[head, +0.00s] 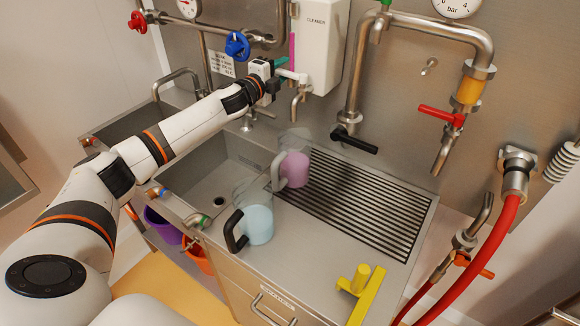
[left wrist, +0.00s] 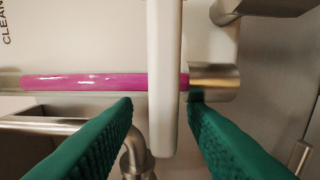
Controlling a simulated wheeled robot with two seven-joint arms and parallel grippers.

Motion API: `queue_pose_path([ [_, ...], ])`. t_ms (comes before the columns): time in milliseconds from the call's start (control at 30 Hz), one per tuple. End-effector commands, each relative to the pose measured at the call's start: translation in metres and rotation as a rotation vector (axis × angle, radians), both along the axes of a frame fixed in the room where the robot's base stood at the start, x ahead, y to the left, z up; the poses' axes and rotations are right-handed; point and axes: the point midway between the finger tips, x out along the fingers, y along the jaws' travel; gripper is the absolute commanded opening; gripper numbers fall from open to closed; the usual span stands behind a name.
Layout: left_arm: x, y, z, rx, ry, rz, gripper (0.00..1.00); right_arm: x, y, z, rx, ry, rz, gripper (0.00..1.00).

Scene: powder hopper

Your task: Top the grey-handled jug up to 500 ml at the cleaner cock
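The grey-handled jug (head: 294,170) stands upright on the rear left of the ribbed drainer, with pink liquid in it; its scale is too small to read. The white cleaner dispenser (head: 318,45) hangs on the wall behind, with a pink sight tube (head: 292,50). Its cock spout (head: 296,106) points down above and behind the jug. My left gripper (head: 281,74) is at the dispenser's lower left. In the left wrist view its green fingers (left wrist: 161,98) are apart, one on each side of a white lever (left wrist: 165,80), with a clear gap on the left. My right gripper is out of view.
A black-handled jug (head: 257,222) with pale blue liquid stands at the sink's right front. A yellow T-shaped tool (head: 361,290) lies near the drainer's front. A black-levered tap (head: 352,138) and a red-levered pipe (head: 440,116) are right of the dispenser. The drainer's middle (head: 350,205) is clear.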

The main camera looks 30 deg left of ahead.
Motion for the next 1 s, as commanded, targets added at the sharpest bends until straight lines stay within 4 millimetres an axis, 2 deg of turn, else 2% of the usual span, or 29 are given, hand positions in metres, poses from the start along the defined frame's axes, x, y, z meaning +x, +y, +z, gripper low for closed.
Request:
queue_pose_path([
  [167, -0.002, -0.001, -0.004, -0.001, 0.005, -0.003, 0.4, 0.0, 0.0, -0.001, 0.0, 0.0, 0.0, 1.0],
  [233, -0.008, 0.0, -0.005, 0.0, 0.005, -0.003, 0.4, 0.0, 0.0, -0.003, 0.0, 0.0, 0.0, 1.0],
  [367, -0.031, 0.001, -0.007, 0.003, 0.007, -0.004, 0.4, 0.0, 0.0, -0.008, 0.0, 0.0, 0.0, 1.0],
  [600, -0.074, 0.006, -0.01, 0.004, 0.007, -0.001, 0.4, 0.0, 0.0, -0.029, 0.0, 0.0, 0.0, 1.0],
  [700, -0.086, 0.007, -0.007, 0.002, 0.006, -0.001, 0.4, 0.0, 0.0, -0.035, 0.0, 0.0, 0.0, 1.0],
  [1000, -0.09, 0.006, -0.002, 0.0, 0.004, -0.001, 0.4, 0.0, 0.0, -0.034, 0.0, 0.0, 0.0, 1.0],
])
